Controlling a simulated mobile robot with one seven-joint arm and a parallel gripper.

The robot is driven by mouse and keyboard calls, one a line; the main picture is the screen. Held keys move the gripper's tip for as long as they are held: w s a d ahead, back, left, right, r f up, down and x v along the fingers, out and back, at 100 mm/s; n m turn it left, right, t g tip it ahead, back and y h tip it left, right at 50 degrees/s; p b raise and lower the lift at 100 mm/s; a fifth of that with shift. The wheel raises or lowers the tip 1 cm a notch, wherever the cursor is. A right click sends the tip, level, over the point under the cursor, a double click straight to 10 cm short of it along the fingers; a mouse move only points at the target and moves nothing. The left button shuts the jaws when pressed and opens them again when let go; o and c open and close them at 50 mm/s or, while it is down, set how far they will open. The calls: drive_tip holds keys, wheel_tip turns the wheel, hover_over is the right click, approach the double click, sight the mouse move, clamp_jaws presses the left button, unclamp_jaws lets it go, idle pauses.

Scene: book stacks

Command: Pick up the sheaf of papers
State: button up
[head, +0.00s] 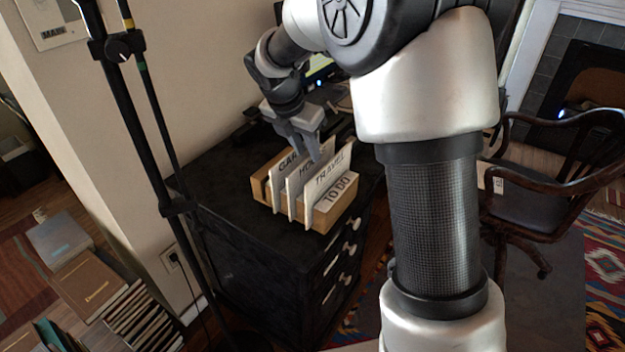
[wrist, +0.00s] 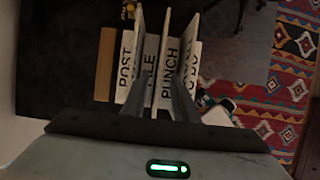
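A wooden desktop sorter (head: 330,213) holds several thin upright white sheets or cards, with labels such as TRAVEL (head: 329,178) and TO DO. These upright sheets are the only likely papers I see; I cannot tell which of them is the sheaf. My gripper (head: 308,150) points down at the sorter's back part, its tips among or just above the sheets. In the wrist view my gripper (wrist: 155,85) has its fingers apart, with one thin white sheet edge (wrist: 161,65) between them. I cannot tell whether a finger touches it.
The sorter stands on a black cabinet (head: 240,215) with drawers. A dark lamp or stand pole (head: 160,150) rises at its left. A monitor (head: 320,65) is behind. Books (head: 88,285) are stacked at lower left, and a wooden chair (head: 540,200) is at right.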

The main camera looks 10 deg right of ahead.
drive_tip(key=shift+w+d+b+x, duration=0.15)
drive_tip(key=shift+b+x, duration=0.25)
drive_tip(key=shift+x, duration=0.9)
drive_tip(key=shift+w+d+b+x, duration=0.15)
drive_tip(key=shift+b+x, duration=0.25)
drive_tip(key=shift+x, duration=0.85)
drive_tip(key=shift+f, duration=0.1)
clamp_jaws()
